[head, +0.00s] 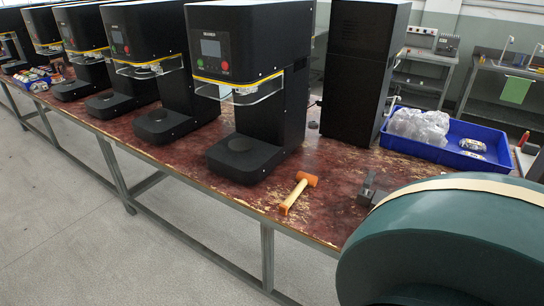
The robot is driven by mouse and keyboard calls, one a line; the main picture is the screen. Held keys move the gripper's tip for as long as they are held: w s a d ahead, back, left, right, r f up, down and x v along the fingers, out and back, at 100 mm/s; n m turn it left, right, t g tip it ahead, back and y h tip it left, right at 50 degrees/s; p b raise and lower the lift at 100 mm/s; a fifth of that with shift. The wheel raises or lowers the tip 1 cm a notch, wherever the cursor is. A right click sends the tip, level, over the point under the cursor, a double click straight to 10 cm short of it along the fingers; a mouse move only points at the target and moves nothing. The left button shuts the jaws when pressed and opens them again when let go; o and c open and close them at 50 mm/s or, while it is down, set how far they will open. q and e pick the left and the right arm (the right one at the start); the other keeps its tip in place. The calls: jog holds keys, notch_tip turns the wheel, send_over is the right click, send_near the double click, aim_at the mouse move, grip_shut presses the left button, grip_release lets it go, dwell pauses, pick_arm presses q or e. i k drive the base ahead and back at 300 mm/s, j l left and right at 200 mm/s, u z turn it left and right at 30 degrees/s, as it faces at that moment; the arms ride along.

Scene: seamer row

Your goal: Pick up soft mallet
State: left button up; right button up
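The soft mallet (292,197) lies on the worn red-brown bench top (200,169), near its front edge. It has an orange head (307,179) pointing away and a yellow handle toward the front edge. Nothing touches it. I see neither gripper clearly. A large rounded green part with a beige band, probably my own arm, fills the lower right and hides the bench behind it.
A black seamer machine (232,160) stands left of the mallet, with several more beyond. A small dark grey metal piece (369,191) is to its right. Behind are a black cabinet (355,80) and a blue tray (428,151) holding clear bags. The floor in front is clear.

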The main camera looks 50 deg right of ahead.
aim_at(305, 178)
jog(key=i+z, duration=0.2)
jog(key=i, duration=0.3)
jog(key=i+j+z, duration=0.25)
jog(key=i, duration=0.25)
jog(key=i+j+z, duration=0.2)
jog(key=i, duration=0.3)
jog(key=i+z, duration=0.25)
jog(key=z, duration=0.25)
jog(key=i+j+z, duration=0.1)
jog(key=z, duration=0.4)
jog(key=i+j+z, duration=0.25)
jog(key=z, duration=0.25)
jog(key=i+j+z, duration=0.15)
jog(key=z, duration=0.15)
jog(key=i+j+z, duration=0.3)
jog(key=k+l, duration=0.05)
jog(key=k, duration=0.05)
